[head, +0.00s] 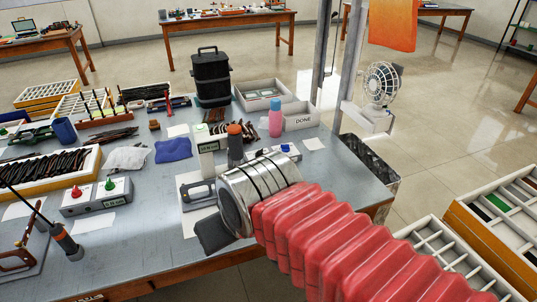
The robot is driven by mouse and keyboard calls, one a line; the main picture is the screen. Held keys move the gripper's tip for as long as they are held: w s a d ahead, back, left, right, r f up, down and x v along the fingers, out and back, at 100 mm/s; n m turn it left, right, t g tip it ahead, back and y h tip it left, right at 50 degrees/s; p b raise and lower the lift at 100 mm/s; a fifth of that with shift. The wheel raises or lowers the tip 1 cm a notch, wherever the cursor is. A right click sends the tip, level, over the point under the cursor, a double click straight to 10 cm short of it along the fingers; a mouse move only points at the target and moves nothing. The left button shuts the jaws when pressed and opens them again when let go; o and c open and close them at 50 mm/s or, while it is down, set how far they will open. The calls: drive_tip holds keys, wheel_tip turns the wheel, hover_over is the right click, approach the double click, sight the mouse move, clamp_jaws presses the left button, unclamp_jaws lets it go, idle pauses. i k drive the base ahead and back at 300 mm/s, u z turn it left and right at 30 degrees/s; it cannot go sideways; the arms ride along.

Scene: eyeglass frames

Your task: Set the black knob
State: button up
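I cannot make out a black knob; the part of the table behind my arm is hidden. A grey control box (97,197) on the left of the table carries a red knob (76,192) and a green knob (110,184). Another small box (285,152) with a blue knob (285,147) stands behind my arm. My arm reaches in from the lower right. My gripper (197,214) is at the table's front middle, right of the grey box. Its two grey fingers look apart, with bare table and white paper showing between them.
The grey table (130,252) is crowded at the back. A black canister (211,77), a pink bottle (275,118) and a white DONE bin (299,116) stand there.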

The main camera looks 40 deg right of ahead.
sight(260, 152)
drive_tip(key=k, duration=0.85)
drive_tip(key=z, duration=0.45)
drive_tip(key=i, duration=1.65)
drive_tip(key=z, duration=0.05)
